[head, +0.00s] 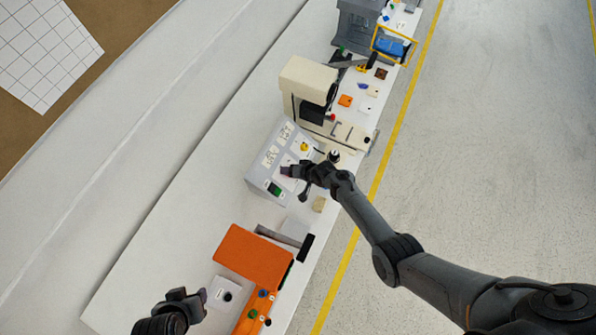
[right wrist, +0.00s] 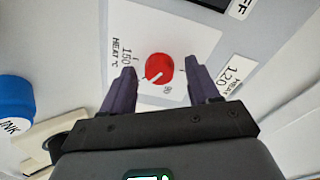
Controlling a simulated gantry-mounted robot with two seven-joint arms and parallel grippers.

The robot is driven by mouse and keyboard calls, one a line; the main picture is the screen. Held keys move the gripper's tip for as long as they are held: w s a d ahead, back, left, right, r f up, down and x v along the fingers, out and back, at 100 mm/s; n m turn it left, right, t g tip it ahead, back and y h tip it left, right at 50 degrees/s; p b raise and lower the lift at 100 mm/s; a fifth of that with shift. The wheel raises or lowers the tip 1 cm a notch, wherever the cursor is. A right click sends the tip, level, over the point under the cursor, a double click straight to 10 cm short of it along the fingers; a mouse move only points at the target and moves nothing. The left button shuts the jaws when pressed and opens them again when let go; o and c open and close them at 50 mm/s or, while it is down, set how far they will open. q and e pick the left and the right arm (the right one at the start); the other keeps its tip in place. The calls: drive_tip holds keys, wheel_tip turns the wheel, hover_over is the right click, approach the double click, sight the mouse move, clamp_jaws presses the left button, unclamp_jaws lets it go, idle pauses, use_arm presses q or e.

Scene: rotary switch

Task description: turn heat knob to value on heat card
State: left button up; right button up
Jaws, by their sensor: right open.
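The red heat knob (right wrist: 158,67) sits on a white dial plate marked "HEAT °C", with 150 at the left and 90 just below right of the knob. Its white pointer line points to the lower left in the right wrist view. The heat card (right wrist: 236,72) reads 120 and lies right of the plate. My right gripper (right wrist: 160,88) is open, with one finger on each side of the knob and visible gaps to it. In the head view my right gripper (head: 291,173) is over the grey control panel (head: 258,178) and hides the knob. My left gripper (head: 195,298) is at the bottom left; its jaw opening is unclear.
A beige machine (head: 305,78) stands behind the panel, and an orange machine (head: 253,257) stands in front of it on the white bench (head: 150,250). A blue ink bottle (right wrist: 14,100) shows at the left of the wrist view. Small cards lie farther along the bench.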

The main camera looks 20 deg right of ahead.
drive_tip(key=p+v, duration=0.2)
drive_tip(key=v, duration=0.8)
drive_tip(key=shift+s+r+p, duration=0.2)
drive_tip(key=shift+p, duration=0.15)
drive_tip(key=shift+d, duration=0.1)
drive_tip(key=s+d+f+g+h+p, duration=0.1)
drive_tip(key=s+g+p, duration=0.15)
drive_tip(key=s, duration=1.15)
drive_tip(key=s+r+n+h, duration=0.1)
drive_tip(key=s+r+n, duration=0.1)
drive_tip(key=r, duration=0.6)
drive_tip(key=s+r+n+h+p, duration=0.1)
drive_tip(key=s+r, duration=0.3)
drive_tip(key=r, duration=0.4)
drive_tip(key=s+r+n+h, duration=0.1)
drive_tip(key=s+r+n, duration=0.3)
drive_tip(key=r, duration=0.3)
drive_tip(key=shift+d+r+g, duration=0.25)
drive_tip(key=shift+r+g, duration=0.1)
drive_tip(key=shift+r, duration=0.05)
